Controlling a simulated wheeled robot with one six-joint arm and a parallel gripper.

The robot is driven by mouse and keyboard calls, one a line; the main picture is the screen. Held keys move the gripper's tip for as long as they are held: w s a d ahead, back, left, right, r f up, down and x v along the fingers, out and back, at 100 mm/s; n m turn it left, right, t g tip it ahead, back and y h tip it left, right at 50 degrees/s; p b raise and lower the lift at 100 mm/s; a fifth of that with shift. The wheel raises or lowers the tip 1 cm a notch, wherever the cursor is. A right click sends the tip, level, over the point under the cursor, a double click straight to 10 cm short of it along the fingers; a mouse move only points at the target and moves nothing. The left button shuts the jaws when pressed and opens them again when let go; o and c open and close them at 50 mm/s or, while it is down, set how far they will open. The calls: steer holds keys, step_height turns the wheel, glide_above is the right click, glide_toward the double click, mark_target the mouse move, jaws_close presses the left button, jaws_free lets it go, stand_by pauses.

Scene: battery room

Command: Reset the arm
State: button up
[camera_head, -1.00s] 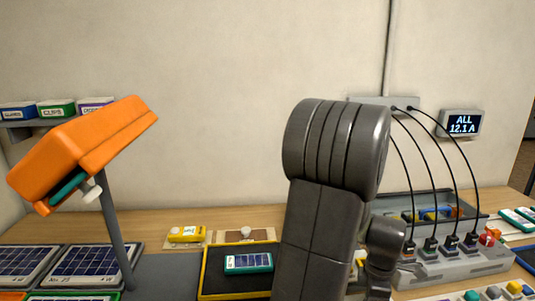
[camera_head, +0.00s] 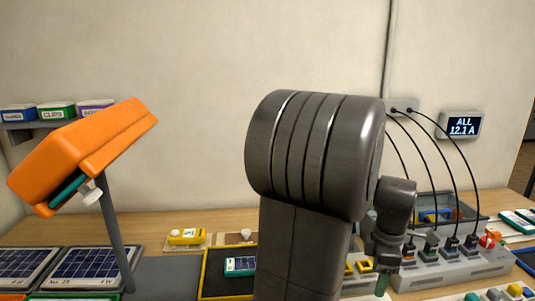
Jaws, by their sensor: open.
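My dark grey arm rises large in the middle of the head view, with its rounded elbow at the top. Its wrist part hangs down to the right of the elbow. My gripper (camera_head: 380,279) is at the low end of the wrist, small and partly hidden by the arm, with a green piece showing at its tip. It is open, and I see nothing held in it. It hangs just left of the grey charger block (camera_head: 455,265).
A yellow-rimmed black tray (camera_head: 207,275) with a green-edged battery (camera_head: 241,265) lies left of my arm, partly covered. An orange lamp-like head (camera_head: 85,150) stands on a post at left. Black cables run from the wall to the charger block. A grey bin (camera_head: 466,204) stands behind.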

step_height(320, 180, down, 11)
steer(key=shift+r, duration=0.2)
steer(key=shift+r+m, duration=0.2)
steer(key=shift+m, duration=1)
steer(key=m, duration=0.3)
steer(key=shift+m, duration=0.4)
steer(key=m, duration=0.3)
steer(key=shift+m+p, duration=0.4)
steer(key=m, duration=0.5)
steer(key=shift+p, duration=0.4)
steer(key=m, duration=0.5)
steer(key=shift+p, duration=0.4)
steer(key=shift+s+a, duration=0.1)
